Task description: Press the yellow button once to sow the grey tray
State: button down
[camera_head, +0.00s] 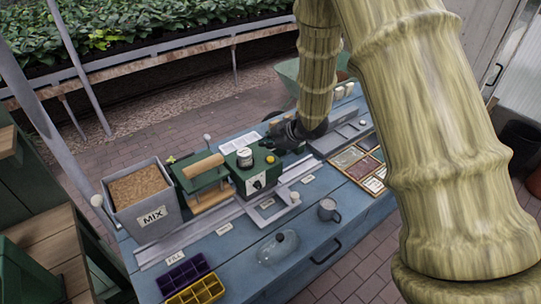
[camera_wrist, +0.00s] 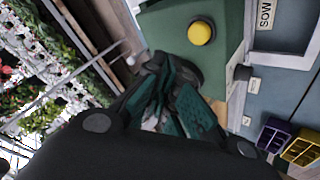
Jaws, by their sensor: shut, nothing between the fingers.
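The yellow button (camera_head: 270,159) is a small round knob on top of the green machine (camera_head: 252,178), near its back right corner. In the wrist view the yellow button (camera_wrist: 201,33) shows clear, above the fingertips in the picture. My gripper (camera_head: 284,137) is shut and empty, just behind and to the right of the button, apart from it. Its dark green fingers (camera_wrist: 182,100) show in the wrist view. A grey frame (camera_head: 265,210) sits in front of the machine; I cannot tell whether it is the grey tray. A SOW label (camera_wrist: 267,15) lies inside a grey outline.
A grey MIX bin (camera_head: 151,222) stands left of the machine. Purple (camera_head: 184,274) and yellow (camera_head: 197,291) cell trays lie at the front left. A glass dome (camera_head: 278,247) and a grey mug (camera_head: 328,210) stand in front. A seed box (camera_head: 345,158) is at right.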

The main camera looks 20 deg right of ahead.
jog(key=shift+r+p, duration=0.6)
jog(key=shift+r, duration=0.45)
jog(key=shift+f, duration=0.1)
